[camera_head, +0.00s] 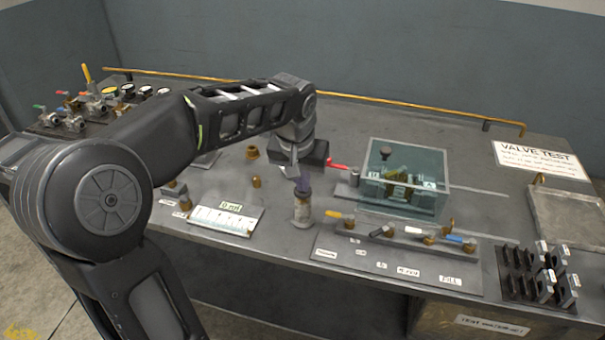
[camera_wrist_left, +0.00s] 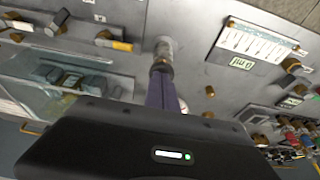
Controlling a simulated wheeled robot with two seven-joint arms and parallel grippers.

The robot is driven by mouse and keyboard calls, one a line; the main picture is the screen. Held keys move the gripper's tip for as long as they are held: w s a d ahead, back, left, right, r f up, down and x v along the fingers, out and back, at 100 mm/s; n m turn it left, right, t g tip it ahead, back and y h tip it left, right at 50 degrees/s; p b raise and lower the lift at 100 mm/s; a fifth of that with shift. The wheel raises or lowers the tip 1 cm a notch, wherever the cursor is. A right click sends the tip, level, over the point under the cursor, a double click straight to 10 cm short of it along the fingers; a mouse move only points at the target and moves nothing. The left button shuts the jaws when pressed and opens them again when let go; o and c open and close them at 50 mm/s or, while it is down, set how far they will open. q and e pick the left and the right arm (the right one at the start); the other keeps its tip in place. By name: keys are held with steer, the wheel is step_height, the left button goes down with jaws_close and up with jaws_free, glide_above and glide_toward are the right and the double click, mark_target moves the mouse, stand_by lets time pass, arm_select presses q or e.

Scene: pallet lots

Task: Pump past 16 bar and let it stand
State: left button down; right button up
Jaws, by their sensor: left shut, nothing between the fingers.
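My left gripper (camera_head: 302,189) is shut and empty, its purple fingers pointing down over the bench. A red lever (camera_head: 338,167) shows just right of the gripper, near a short grey post (camera_head: 354,178). A clear box (camera_head: 420,208) holds a brass valve assembly (camera_head: 396,182). My right gripper is not in view.
A row of valves with coloured handles (camera_head: 455,239) lines the front plate. A rack of dark blocks (camera_head: 538,275) and an empty tray (camera_head: 568,216) are at the right. Fittings and gauges (camera_head: 110,93) crowd the far left. A brass rail (camera_head: 320,92) runs behind.

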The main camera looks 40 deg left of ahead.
arm_select(q)
step_height(320, 180, up, 4)
steer(key=p, duration=0.3)
steer(key=shift+r, duration=0.25)
steer(key=v, duration=0.9)
steer(key=shift+r+b, duration=0.2)
steer(key=shift+b, duration=0.2)
steer(key=shift+s, duration=0.15)
steer(key=r, duration=0.1)
steer(key=r+p, duration=0.1)
steer(key=r, duration=0.1)
steer(key=shift+w+a+r, duration=0.15)
steer(key=shift+w, duration=0.1)
